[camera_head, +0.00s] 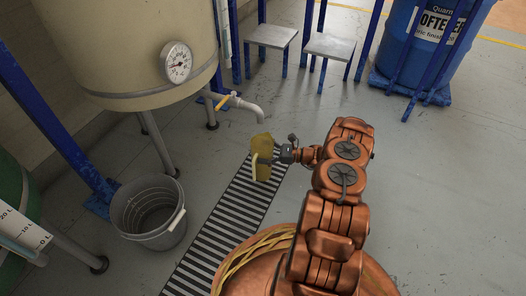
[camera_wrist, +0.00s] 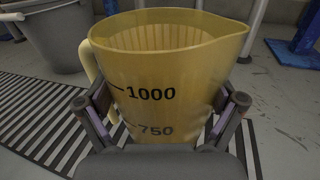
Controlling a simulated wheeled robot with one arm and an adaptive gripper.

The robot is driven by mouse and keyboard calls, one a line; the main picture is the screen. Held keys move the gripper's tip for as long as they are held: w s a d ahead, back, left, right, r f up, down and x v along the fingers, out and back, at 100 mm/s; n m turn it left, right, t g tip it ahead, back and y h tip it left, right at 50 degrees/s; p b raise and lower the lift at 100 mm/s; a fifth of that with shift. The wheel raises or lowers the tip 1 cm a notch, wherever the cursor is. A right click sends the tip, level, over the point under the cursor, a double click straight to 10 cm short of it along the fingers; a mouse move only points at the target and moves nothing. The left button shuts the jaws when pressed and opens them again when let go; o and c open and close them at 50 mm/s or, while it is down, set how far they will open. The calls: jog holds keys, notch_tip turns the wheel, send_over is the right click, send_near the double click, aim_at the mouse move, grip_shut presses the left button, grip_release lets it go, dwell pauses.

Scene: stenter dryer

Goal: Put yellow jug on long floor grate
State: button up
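The yellow jug (camera_wrist: 160,75) fills the middle of the wrist view, upright, with black marks 1000 and 750 and its handle on the left. My gripper (camera_wrist: 165,115) has one finger on each side of the jug, and seems shut on its body. In the head view the jug (camera_head: 261,150) is at the end of my arm, over the far end of the long floor grate (camera_head: 215,235). The grate, dark with light slats, also shows in the wrist view (camera_wrist: 38,115) at the left. The jug's base is hidden, so I cannot tell whether it touches the grate.
A grey bucket (camera_head: 150,212) stands left of the grate. A large tank (camera_head: 130,45) with a gauge and a spout (camera_head: 245,104) stands behind it. Two stools (camera_head: 272,36) and a blue barrel (camera_head: 425,45) are at the back. The floor at right is clear.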

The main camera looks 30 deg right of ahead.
jog(key=shift+o, duration=0.2)
jog(key=shift+r, duration=0.1)
jog(key=p+v, duration=0.5)
jog(key=v, duration=0.7)
jog(key=shift+s, duration=0.1)
dwell(0.6)
